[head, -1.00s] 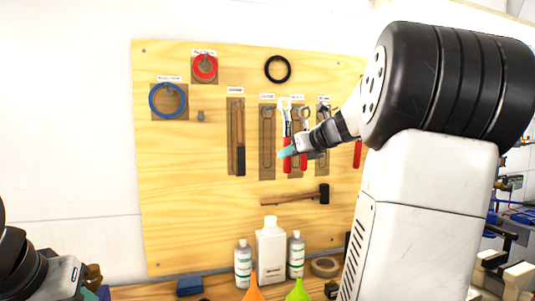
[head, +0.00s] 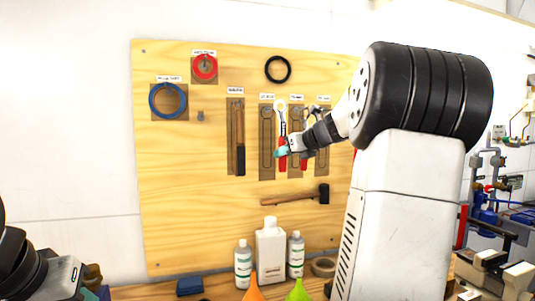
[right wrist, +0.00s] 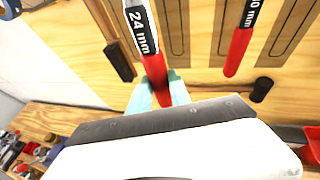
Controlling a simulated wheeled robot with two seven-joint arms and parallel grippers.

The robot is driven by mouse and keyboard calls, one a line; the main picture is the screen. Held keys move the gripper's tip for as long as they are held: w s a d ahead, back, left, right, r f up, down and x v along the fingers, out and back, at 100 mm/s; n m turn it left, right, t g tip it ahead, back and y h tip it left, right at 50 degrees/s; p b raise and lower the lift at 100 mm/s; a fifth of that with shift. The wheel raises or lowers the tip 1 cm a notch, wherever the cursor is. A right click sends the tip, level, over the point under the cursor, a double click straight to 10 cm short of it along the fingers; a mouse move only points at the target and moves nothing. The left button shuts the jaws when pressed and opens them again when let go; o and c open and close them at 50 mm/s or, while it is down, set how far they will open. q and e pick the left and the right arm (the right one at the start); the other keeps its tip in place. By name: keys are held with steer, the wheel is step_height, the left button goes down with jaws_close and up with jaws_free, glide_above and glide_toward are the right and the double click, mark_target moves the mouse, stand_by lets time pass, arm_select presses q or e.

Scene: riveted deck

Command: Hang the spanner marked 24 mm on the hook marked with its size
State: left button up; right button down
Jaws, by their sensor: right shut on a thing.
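My right gripper (head: 282,152) is shut on the red handle of the 24 mm spanner (head: 281,121), in front of the wooden tool board (head: 190,220). The spanner is upright, its ring end up. In the right wrist view, the "24 mm" mark on the spanner (right wrist: 141,30) is readable above the teal fingers (right wrist: 157,92). An empty spanner outline (head: 266,150) lies just left of it; the size labels above (head: 267,97) are too small to read. Another red-handled spanner (right wrist: 240,48) hangs to the right. At lower left, my left arm shows; its fingers cannot be made out clearly.
Bottles (head: 270,250) and funnels (head: 297,290) stand on the bench. A blue ring (head: 154,108), red ring (head: 205,58) and black ring (head: 277,58) hang higher.

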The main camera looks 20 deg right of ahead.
steer(key=w+f, duration=0.1)
steer(key=w, duration=0.6)
steer(key=shift+w+d, duration=0.2)
steer(key=shift+w, duration=0.15)
stand_by(0.5)
steer(key=shift+f, duration=0.1)
stand_by(0.4)
steer(key=c, duration=1.1)
jaws_free()
